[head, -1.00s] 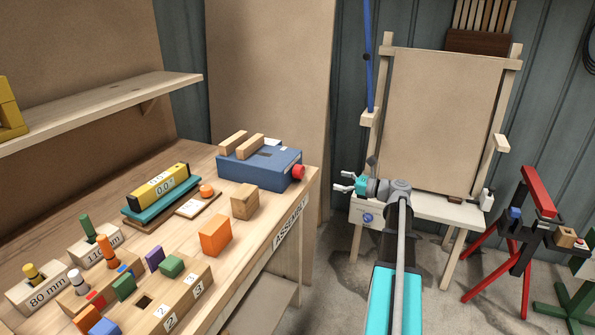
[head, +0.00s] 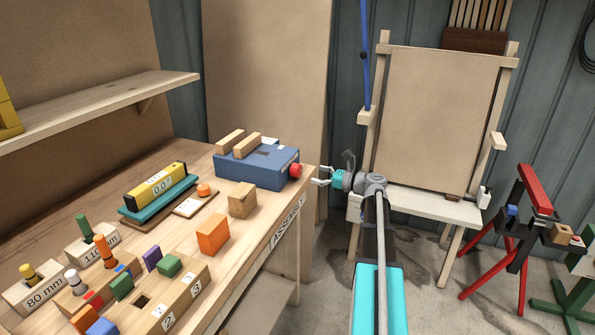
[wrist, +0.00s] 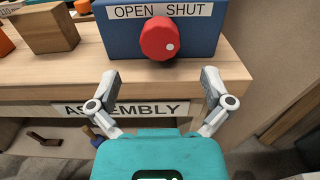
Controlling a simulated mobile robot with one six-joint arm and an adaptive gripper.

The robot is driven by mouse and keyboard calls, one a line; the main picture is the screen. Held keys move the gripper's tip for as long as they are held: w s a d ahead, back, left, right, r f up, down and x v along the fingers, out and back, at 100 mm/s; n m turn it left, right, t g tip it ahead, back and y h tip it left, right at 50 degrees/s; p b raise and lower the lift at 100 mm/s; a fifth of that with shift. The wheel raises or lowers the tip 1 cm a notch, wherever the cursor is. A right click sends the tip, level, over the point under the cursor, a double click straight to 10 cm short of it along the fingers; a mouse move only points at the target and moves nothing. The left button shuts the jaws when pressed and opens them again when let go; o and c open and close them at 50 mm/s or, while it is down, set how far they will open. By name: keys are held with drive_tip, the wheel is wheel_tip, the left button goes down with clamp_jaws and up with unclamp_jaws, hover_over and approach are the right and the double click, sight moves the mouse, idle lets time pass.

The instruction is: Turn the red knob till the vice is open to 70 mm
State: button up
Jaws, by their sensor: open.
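The blue vice (head: 258,166) sits at the far right end of the workbench, with two wooden jaws (head: 238,144) on top and a gap between them. Its red knob (head: 295,170) is on the right end face. In the wrist view the knob (wrist: 160,38) has a white dot at its lower right, under a label reading OPEN and SHUT (wrist: 160,11). My gripper (head: 322,175) is open and empty, just right of the knob and apart from it. In the wrist view my gripper's fingers (wrist: 160,82) are spread below the knob. The opening in mm cannot be read.
A wooden block (head: 242,201) and an orange block (head: 212,236) stand on the bench near the vice. The bench edge bears an ASSEMBLY label (head: 288,222). An easel-like board (head: 440,120) stands behind my arm. Open floor lies right of the bench.

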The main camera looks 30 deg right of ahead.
sight(300, 170)
drive_tip(key=x, duration=0.7)
drive_tip(key=shift+w+a, duration=0.1)
drive_tip(key=c, duration=1.1)
